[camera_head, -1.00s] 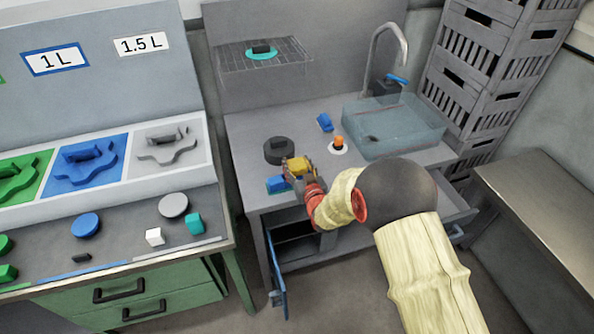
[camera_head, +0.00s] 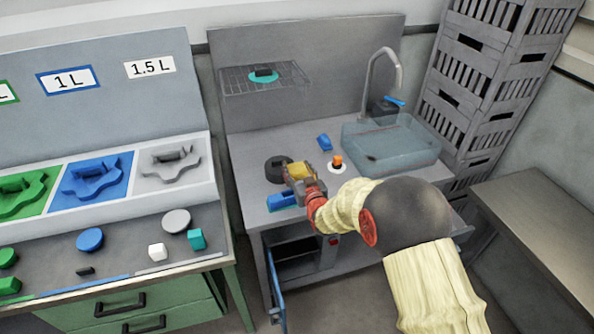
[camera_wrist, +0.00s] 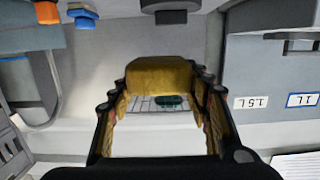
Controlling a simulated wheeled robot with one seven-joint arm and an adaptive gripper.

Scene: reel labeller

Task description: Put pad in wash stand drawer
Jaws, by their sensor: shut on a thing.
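The yellow pad (camera_head: 299,171) is between the fingers of my gripper (camera_head: 302,180), just above the front left of the wash stand's counter. In the wrist view the pad (camera_wrist: 165,76) spans the gap between both fingers of my gripper (camera_wrist: 163,98), which is shut on it. The wash stand (camera_head: 245,165) has a grey counter with a sink. At its front right, a drawer (camera_head: 463,228) looks pulled out. My arm hides most of the drawer, so its inside cannot be made out.
A blue object (camera_head: 282,201) and a dark round object (camera_head: 276,169) are close to my gripper. A blue-edged door (camera_head: 276,290) hangs open at the lower left. The counter also holds a small blue item (camera_head: 324,142), an orange-topped item (camera_head: 337,161) and the sink (camera_head: 390,145). A bench (camera_head: 535,200) stands right.

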